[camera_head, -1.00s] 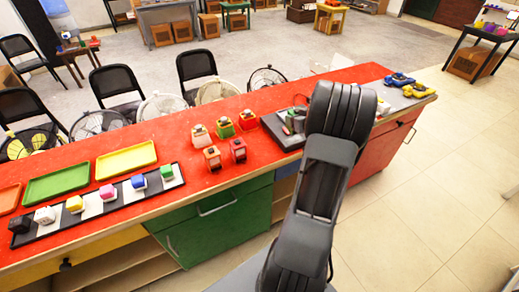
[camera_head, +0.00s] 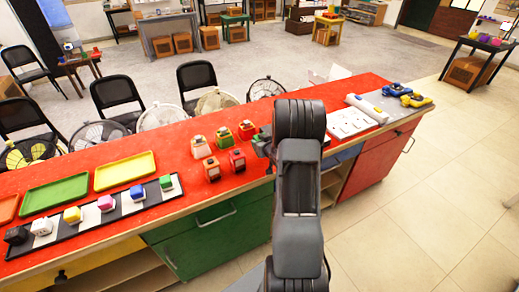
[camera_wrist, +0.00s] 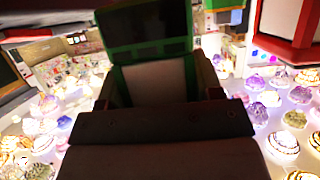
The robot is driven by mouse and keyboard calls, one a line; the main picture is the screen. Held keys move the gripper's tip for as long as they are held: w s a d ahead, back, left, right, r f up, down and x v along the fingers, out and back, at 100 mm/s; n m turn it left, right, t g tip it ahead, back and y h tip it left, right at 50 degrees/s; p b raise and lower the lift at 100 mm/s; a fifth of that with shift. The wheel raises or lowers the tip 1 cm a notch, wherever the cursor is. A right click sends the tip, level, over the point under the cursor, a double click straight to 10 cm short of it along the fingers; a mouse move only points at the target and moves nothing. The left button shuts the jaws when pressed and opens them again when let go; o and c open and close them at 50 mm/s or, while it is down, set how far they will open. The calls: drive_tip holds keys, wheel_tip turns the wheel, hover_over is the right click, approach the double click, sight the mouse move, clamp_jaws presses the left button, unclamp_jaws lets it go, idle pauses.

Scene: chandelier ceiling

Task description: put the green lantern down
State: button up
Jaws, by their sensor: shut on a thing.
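A green-framed lantern (camera_wrist: 150,72) fills the middle of the wrist view, upright between the jaws of my gripper (camera_wrist: 155,105). In the head view my gripper (camera_head: 262,144) is low over the red counter, just right of the group of small lanterns; the held lantern is mostly hidden there, and I cannot tell whether it touches the counter. Standing on the counter are a lantern with green on it (camera_head: 223,138), a cream and red lantern (camera_head: 200,147) and red lanterns (camera_head: 246,130), (camera_head: 237,161), (camera_head: 211,169). A red lantern (camera_wrist: 293,40) shows at the wrist view's upper right.
The red counter (camera_head: 300,97) has a green tray (camera_head: 56,193), a yellow tray (camera_head: 125,170) and a strip with several colored cubes (camera_head: 133,194) at left. A white panel (camera_head: 348,122), a white roll (camera_head: 367,109) and blue and yellow objects (camera_head: 416,100) lie at right. Chairs and fans stand behind.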

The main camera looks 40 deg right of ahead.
drive_tip(key=shift+w+a+f, duration=0.15)
drive_tip(key=shift+f, duration=0.05)
drive_tip(key=f, duration=0.2)
drive_tip(key=shift+w+a+f+p, duration=0.2)
drive_tip(key=shift+f+p, duration=0.15)
drive_tip(key=shift+p, duration=0.05)
drive_tip(key=shift+f, duration=0.2)
drive_tip(key=shift+f, duration=0.1)
drive_tip(key=shift+f, duration=0.1)
drive_tip(key=o, duration=1.2)
drive_tip(key=shift+s, duration=0.15)
